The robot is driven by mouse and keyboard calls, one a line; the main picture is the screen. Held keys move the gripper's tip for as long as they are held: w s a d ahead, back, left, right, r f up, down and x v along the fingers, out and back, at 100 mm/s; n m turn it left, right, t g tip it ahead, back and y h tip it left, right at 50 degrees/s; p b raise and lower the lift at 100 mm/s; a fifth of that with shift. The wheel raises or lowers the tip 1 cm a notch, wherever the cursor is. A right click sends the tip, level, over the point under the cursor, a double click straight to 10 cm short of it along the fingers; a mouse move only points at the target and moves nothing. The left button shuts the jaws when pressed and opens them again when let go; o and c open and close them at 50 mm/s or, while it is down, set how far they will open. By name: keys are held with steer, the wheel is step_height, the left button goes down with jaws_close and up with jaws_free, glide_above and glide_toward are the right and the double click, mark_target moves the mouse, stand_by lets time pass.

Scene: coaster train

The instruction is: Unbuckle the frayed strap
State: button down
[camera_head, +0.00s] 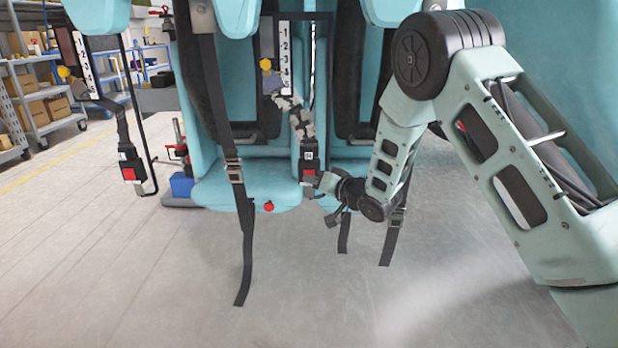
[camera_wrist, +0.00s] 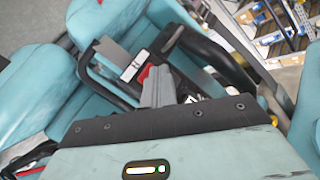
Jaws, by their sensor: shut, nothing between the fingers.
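The frayed strap (camera_head: 301,122) hangs in front of the middle seat in the head view, its webbing patched grey and white. It runs down into a black buckle (camera_head: 308,157) with a red button (camera_head: 309,175). My gripper (camera_head: 325,183) is at the lower right of this buckle, its tip close to the red button; I cannot tell whether they touch. In the wrist view my shut gripper (camera_wrist: 157,88) points at the buckle, and the red button (camera_wrist: 145,74) shows just beside the fingertips. The fingers partly hide the buckle there.
Another strap with a red-button buckle (camera_head: 130,168) hangs at the left. A long black strap (camera_head: 245,250) dangles in front of the teal seat (camera_head: 220,192). Shelves with boxes (camera_head: 35,100) stand far left. The grey floor in front is clear.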

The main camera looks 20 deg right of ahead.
steer(key=shift+s+a, duration=0.25)
steer(key=shift+s, duration=0.55)
steer(key=s, duration=0.1)
steer(key=s+a, duration=0.1)
steer(key=s, duration=0.2)
steer(key=shift+s+a, duration=0.25)
steer(key=shift+s, duration=0.15)
stand_by(0.3)
